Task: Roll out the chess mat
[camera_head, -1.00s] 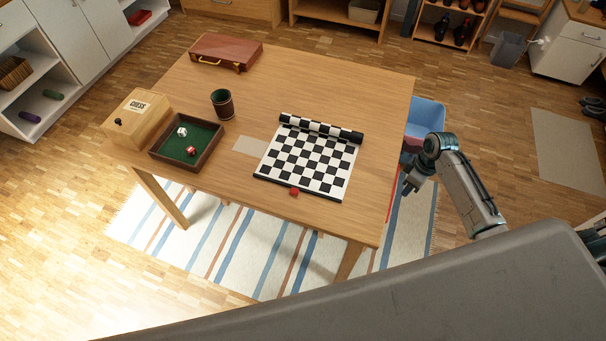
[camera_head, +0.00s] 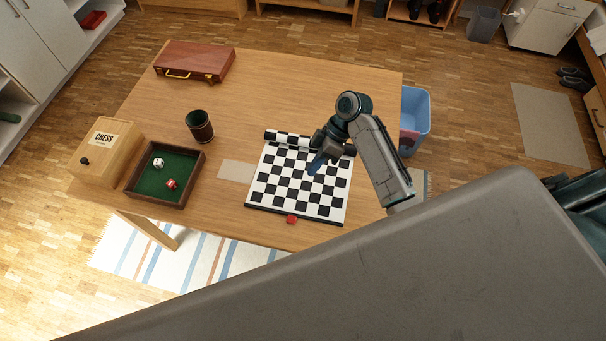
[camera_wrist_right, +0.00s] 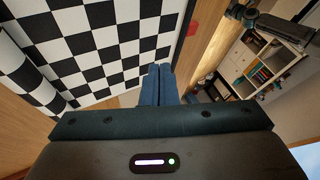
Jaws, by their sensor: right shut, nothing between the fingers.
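The chess mat (camera_head: 277,188) lies on the table, mostly flat, with black and white squares. Its far end is still a roll (camera_head: 287,137), partly hidden behind my right arm. The mat also shows in the right wrist view (camera_wrist_right: 110,38), with the rolled part (camera_wrist_right: 22,75) at the left. A small red tab (camera_head: 291,219) sits at the mat's near edge. My right gripper (camera_head: 314,168) is over the far right part of the mat, just near the roll. Its fingers (camera_wrist_right: 158,85) are shut and empty. Whether they touch the mat is unclear. My left gripper is not in view.
On the table (camera_head: 300,82) are a brown case (camera_head: 195,62), a dark cup (camera_head: 199,125), a green-lined tray (camera_head: 146,186) with dice, and a wooden chess box (camera_head: 105,150). A blue bin (camera_head: 417,110) stands beyond the table's right edge. The table's far middle is clear.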

